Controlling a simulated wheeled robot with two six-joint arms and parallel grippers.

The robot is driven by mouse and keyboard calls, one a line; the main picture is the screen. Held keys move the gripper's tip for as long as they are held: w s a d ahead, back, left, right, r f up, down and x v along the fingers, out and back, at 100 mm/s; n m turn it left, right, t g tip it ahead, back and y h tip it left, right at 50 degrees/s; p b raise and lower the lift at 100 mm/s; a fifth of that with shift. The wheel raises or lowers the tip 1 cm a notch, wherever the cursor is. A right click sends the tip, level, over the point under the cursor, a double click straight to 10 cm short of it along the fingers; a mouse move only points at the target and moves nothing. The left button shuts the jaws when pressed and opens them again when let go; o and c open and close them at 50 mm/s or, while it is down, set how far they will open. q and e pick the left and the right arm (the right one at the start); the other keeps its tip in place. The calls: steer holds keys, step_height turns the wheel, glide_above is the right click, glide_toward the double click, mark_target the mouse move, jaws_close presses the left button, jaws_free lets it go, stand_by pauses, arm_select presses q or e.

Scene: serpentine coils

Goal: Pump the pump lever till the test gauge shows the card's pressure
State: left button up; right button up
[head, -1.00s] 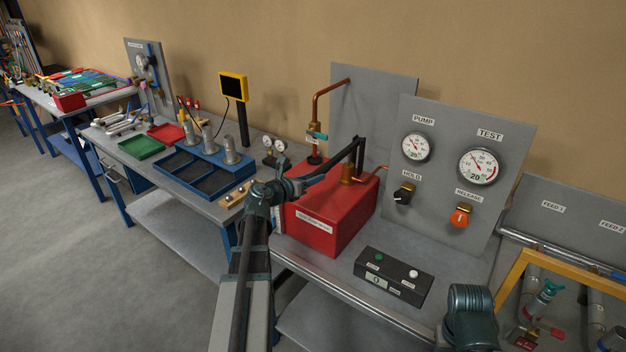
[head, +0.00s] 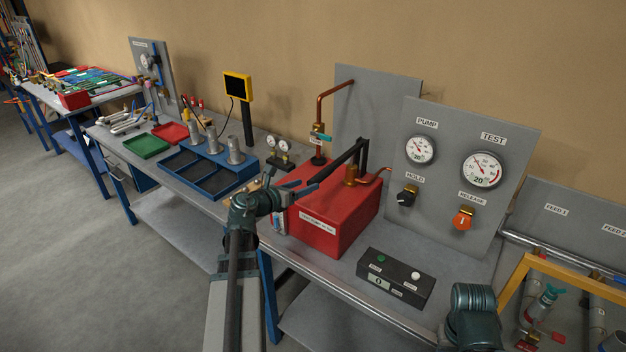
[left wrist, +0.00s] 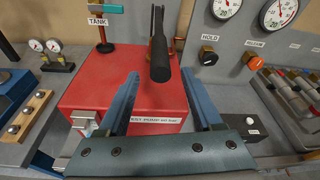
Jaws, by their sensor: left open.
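The black pump lever (head: 343,159) slopes down to the left from its pivot on top of the red pump box (head: 330,222). In the left wrist view the lever (left wrist: 160,62) points at the camera, its grip end free. My left gripper (head: 304,188) is open at the lever's lower end. In the left wrist view its blue fingers (left wrist: 160,100) are spread, with the grip beyond and above the gap, not clasped. The test gauge (head: 481,169) and pump gauge (head: 420,149) have needles toward the upper left; exact readings are too small. I cannot make out the card. My right gripper is out of view.
The grey panel carries a black HOLD knob (head: 407,196) and an orange RELEASE knob (head: 464,218). A dark button box (head: 396,277) lies in front. Two small gauges (head: 278,147) and a blue tray (head: 188,176) stand left of the pump. A copper pipe (head: 320,112) rises behind.

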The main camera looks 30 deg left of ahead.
mark_target(321, 176)
arm_select(q)
steer(key=d+p+v, duration=0.1)
steer(key=v, duration=0.6)
steer(key=shift+s+a, duration=0.25)
steer(key=shift+a, duration=0.3)
stand_by(1.0)
steer(key=f+t+b, duration=0.1)
steer(key=b, duration=0.1)
steer(key=w+f+t+b, duration=0.1)
steer(key=b, duration=0.2)
steer(key=w+t+b, duration=0.1)
steer(key=b, duration=0.1)
steer(key=shift+d+f+n+y+b, duration=0.3)
steer(key=shift+d+f+b, duration=0.05)
steer(key=shift+f+b, duration=0.05)
steer(key=w, duration=0.9)
steer(key=w+d, duration=0.1)
steer(key=w, duration=0.3)
steer(key=shift+w, duration=0.4)
steer(key=shift+c, duration=0.4)
jaws_close()
